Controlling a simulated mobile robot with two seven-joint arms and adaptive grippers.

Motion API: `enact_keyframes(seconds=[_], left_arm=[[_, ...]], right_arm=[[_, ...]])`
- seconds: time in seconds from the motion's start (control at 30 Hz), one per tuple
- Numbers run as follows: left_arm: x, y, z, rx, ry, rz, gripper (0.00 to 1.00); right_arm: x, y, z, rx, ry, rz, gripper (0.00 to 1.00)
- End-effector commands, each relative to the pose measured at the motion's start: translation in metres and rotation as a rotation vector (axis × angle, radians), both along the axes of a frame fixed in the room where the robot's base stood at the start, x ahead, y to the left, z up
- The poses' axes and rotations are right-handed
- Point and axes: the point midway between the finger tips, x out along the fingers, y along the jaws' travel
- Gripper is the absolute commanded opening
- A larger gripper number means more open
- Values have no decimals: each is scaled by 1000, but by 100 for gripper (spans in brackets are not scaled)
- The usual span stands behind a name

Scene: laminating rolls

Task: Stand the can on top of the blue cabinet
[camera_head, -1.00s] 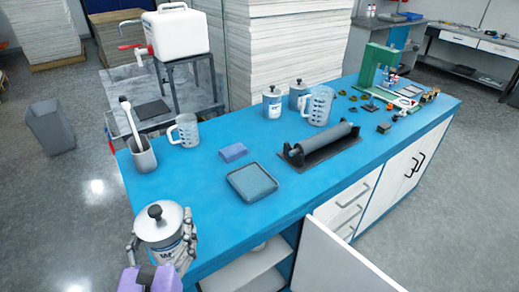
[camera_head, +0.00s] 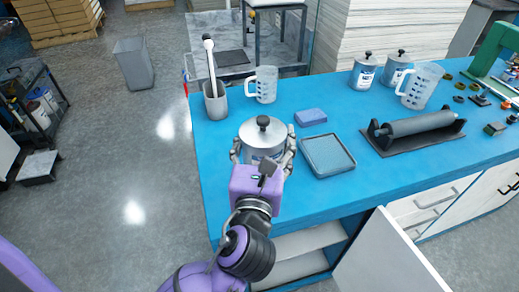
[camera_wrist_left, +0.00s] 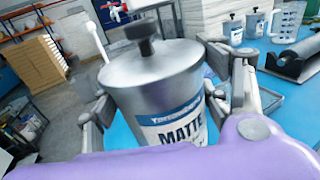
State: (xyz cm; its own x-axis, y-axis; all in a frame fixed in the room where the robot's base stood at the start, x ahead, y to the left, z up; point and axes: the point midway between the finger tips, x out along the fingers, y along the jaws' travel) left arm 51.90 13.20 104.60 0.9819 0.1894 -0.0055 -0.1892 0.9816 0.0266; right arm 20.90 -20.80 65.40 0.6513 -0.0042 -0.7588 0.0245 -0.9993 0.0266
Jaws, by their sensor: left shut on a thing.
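The can (camera_head: 262,137) is silver with a black knob on its lid and a blue-and-white label. It is upright over the near left part of the blue cabinet top (camera_head: 225,180). My left gripper (camera_head: 263,150) is shut on the can, with a finger on each side. In the left wrist view the can (camera_wrist_left: 158,90) fills the middle and its label reads "MATTE". The can's base is hidden by my gripper, so I cannot tell whether it touches the top. My right gripper is not in view.
Behind the can stand a grey cup (camera_head: 216,102) with a brush and a clear measuring jug (camera_head: 263,84). To its right lie a blue sponge (camera_head: 310,117), a tray (camera_head: 328,154) and a roller (camera_head: 415,125). A cabinet door (camera_head: 385,258) hangs open in front.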

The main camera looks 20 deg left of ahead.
Motion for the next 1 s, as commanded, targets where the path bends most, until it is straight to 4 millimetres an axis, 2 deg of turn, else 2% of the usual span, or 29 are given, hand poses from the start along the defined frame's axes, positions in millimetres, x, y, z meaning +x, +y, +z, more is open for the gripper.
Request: enact_keyframes(seconds=[0.1,0.2,0.33,0.63,0.83,1.0], left_arm=[[22,16,-15,2,-2,2,23],[34,23,-36,2,1,0,23],[46,31,-51,0,-1,0,23],[57,39,-66,1,-4,-1,23],[58,40,-97,1,1,0,23],[58,39,-97,0,-5,-2,23]], right_arm=[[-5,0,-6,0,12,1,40],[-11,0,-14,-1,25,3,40],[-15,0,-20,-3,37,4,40],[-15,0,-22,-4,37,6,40],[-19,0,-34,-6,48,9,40],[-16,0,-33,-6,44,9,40]])
